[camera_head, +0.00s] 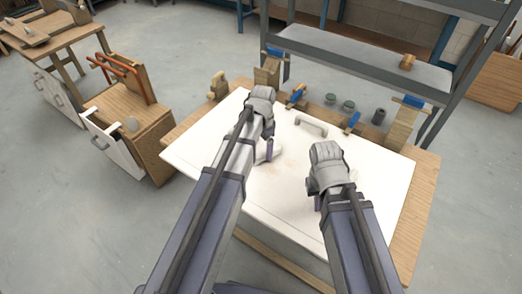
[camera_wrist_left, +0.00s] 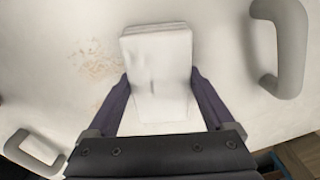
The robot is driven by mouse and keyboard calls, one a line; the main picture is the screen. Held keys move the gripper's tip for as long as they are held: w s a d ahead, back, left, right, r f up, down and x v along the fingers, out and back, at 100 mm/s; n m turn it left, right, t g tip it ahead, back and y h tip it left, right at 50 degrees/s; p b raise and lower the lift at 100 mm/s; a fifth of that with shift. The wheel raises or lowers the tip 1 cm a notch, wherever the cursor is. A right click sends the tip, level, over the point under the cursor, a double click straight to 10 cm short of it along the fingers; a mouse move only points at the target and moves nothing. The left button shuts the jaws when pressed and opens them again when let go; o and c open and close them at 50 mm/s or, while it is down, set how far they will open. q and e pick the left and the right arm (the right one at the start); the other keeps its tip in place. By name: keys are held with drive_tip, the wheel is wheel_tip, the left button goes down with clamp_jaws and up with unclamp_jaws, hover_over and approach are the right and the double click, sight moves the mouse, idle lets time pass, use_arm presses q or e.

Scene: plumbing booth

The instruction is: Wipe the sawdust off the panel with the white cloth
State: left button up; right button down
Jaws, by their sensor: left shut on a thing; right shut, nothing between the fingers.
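The white panel (camera_head: 210,150) lies flat on a wooden workbench. A folded white cloth (camera_wrist_left: 158,75) is between the fingers of my left gripper (camera_wrist_left: 160,95), which is shut on it over the panel. In the head view the cloth (camera_head: 268,152) shows partly behind my left gripper (camera_head: 264,148). A patch of tan sawdust (camera_wrist_left: 95,60) lies on the panel left of the cloth in the wrist view. It is faint in the head view. My right gripper (camera_head: 318,202) is shut and empty over the panel's right part, its fingertips mostly hidden by the wrist.
A grey handle (camera_head: 311,124) stands on the panel near its back edge. Blue-and-wood clamps (camera_head: 297,95), green jars (camera_head: 348,105) and a dark cylinder (camera_head: 378,116) stand along the bench's back. A metal shelf (camera_head: 365,55) rises behind. The panel's left part is clear.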

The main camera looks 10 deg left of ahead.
sight(299, 171)
use_arm(q)
drive_tip(key=shift+w+d, duration=0.1)
drive_tip(key=shift+d, duration=0.1)
drive_tip(key=shift+s+d+r, duration=0.1)
drive_tip(key=shift+s+d, duration=0.2)
drive_tip(key=shift+d, duration=0.5)
drive_tip(key=shift+s+d, duration=0.3)
drive_tip(key=shift+d, duration=0.5)
use_arm(e)
drive_tip(key=shift+r, duration=0.1)
use_arm(q)
drive_tip(key=shift+s+d, duration=0.3)
drive_tip(key=shift+d, duration=0.4)
drive_tip(key=shift+s+d, duration=0.25)
drive_tip(key=shift+d, duration=0.45)
drive_tip(key=shift+s+d, duration=0.1)
drive_tip(key=shift+d, duration=0.15)
drive_tip(key=shift+d, duration=0.1)
drive_tip(key=shift+s+d, duration=0.3)
drive_tip(key=shift+d, duration=0.5)
drive_tip(key=shift+s+d, duration=0.25)
drive_tip(key=shift+d, duration=0.5)
drive_tip(key=shift+s+d+f, duration=0.1)
drive_tip(key=shift+s+d, duration=0.25)
drive_tip(key=shift+d, duration=0.5)
drive_tip(key=shift+s+d+f, duration=0.1)
drive_tip(key=shift+s+d, duration=0.25)
drive_tip(key=shift+d, duration=0.45)
use_arm(e)
drive_tip(key=shift+f, duration=0.2)
